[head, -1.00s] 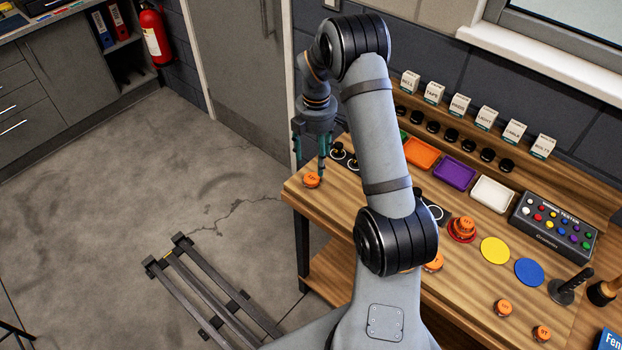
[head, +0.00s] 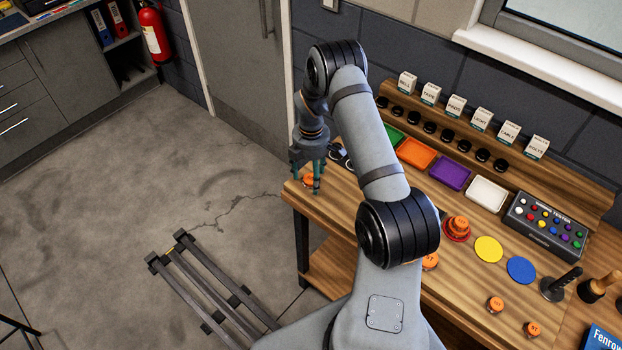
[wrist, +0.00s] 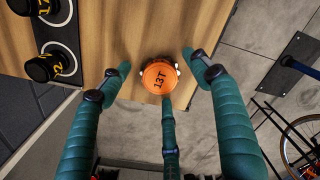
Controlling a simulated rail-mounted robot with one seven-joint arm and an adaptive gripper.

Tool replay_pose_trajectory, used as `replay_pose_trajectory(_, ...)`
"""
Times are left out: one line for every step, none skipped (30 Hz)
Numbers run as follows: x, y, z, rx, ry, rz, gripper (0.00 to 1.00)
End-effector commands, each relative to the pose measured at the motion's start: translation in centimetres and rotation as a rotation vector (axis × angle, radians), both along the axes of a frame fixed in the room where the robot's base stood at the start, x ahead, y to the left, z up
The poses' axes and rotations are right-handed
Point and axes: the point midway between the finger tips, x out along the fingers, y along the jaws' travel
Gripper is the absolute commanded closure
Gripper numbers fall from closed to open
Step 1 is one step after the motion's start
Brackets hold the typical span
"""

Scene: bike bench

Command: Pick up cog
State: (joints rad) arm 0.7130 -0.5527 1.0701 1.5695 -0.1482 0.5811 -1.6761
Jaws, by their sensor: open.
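An orange cog marked 13T (wrist: 158,78) sits on the wooden bench near its left end. It shows in the head view (head: 308,182) partly hidden behind my fingers. My gripper (head: 307,183) is open and low over this cog. In the wrist view my green fingers (wrist: 158,75) stand spread around the cog, one at its left, one at its right and one below it in the picture. I cannot tell whether any finger touches it. More orange cogs stand on the bench, including one on the red disc (head: 457,239) and one near the front edge (head: 496,304).
The bench edge is close to the cog, with floor beyond. Black-capped items marked with numbers (wrist: 43,67) stand nearby. Orange (head: 416,153), purple (head: 451,173) and white (head: 487,194) trays line the back. A yellow disc (head: 488,249) and blue disc (head: 521,270) lie farther right.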

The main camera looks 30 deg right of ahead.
Motion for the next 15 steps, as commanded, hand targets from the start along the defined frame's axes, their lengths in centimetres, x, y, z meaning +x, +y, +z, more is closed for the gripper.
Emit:
replay_pose_trajectory(0.0,0.0,-0.01,0.0,0.0,0.0,0.37)
replay_pose_trajectory(-0.01,-0.01,-0.01,0.0,0.0,0.0,0.38)
replay_pose_trajectory(-0.01,-0.01,-0.01,0.0,0.0,0.0,0.4)
replay_pose_trajectory(-0.01,-0.01,-0.01,0.0,0.0,0.0,0.42)
replay_pose_trajectory(-0.01,-0.01,0.0,0.0,0.0,0.0,0.44)
replay_pose_trajectory(-0.01,-0.01,0.0,0.0,0.0,0.0,0.46)
replay_pose_trajectory(-0.01,-0.01,0.0,0.0,0.0,0.0,0.48)
replay_pose_trajectory(-0.02,-0.01,0.0,0.0,0.0,0.0,0.49)
replay_pose_trajectory(-0.01,-0.01,0.01,0.0,0.0,0.0,0.52)
replay_pose_trajectory(-0.02,-0.01,0.01,0.0,0.0,0.0,0.54)
replay_pose_trajectory(-0.02,-0.01,0.01,0.0,0.001,0.0,0.55)
replay_pose_trajectory(-0.02,-0.02,0.01,0.0,0.001,0.0,0.58)
replay_pose_trajectory(-0.02,-0.01,0.01,0.0,0.001,0.0,0.59)
replay_pose_trajectory(-0.02,-0.01,0.01,0.0,0.001,0.0,0.61)
replay_pose_trajectory(-0.02,-0.01,0.02,0.0,0.001,0.0,0.64)
